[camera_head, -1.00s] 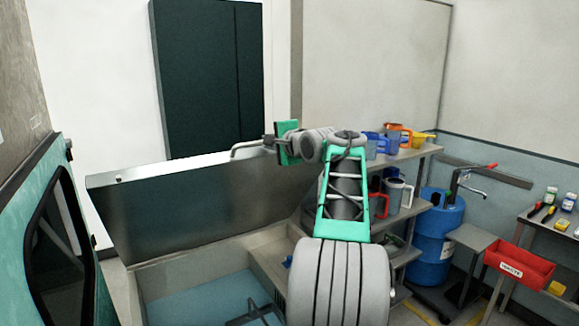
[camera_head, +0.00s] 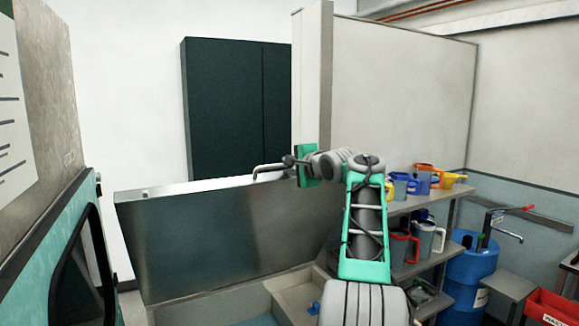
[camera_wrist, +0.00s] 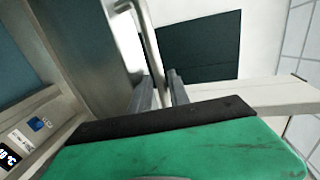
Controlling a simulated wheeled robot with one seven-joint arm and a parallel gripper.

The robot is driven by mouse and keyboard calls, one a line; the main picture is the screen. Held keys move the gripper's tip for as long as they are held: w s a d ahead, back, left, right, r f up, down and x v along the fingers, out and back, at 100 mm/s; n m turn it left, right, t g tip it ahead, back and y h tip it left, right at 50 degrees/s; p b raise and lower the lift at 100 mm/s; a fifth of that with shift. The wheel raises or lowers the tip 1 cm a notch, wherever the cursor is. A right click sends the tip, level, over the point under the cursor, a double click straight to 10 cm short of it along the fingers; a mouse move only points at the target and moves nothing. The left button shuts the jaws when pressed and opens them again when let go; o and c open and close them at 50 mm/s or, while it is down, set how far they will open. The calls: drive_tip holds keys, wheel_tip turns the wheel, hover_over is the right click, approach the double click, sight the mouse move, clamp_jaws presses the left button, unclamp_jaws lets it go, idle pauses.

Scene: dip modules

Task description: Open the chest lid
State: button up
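The chest lid (camera_head: 215,232) stands raised, roughly upright, at the back of the open chest (camera_head: 235,302) in the head view. Its bar handle (camera_head: 262,171) is at the lid's upper edge, and the handle also shows in the wrist view (camera_wrist: 149,40). My gripper (camera_head: 288,161) is at the right end of the handle. In the wrist view my two fingers (camera_wrist: 161,88) are parted, with the handle bar running down between them and a gap visible beside it. Whether a finger touches the bar is hard to tell.
A dark cabinet (camera_head: 225,110) stands against the wall behind the lid. Shelves with jugs (camera_head: 428,240), a blue barrel (camera_head: 468,275) and a red bin (camera_head: 552,308) are at right. A teal machine (camera_head: 50,240) with a dark window is close at left.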

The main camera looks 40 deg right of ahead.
drive_tip(key=shift+o, duration=0.9)
drive_tip(key=shift+s+d, duration=0.1)
drive_tip(key=b+v, duration=0.2)
drive_tip(key=v, duration=0.6)
drive_tip(key=shift+b, duration=0.3)
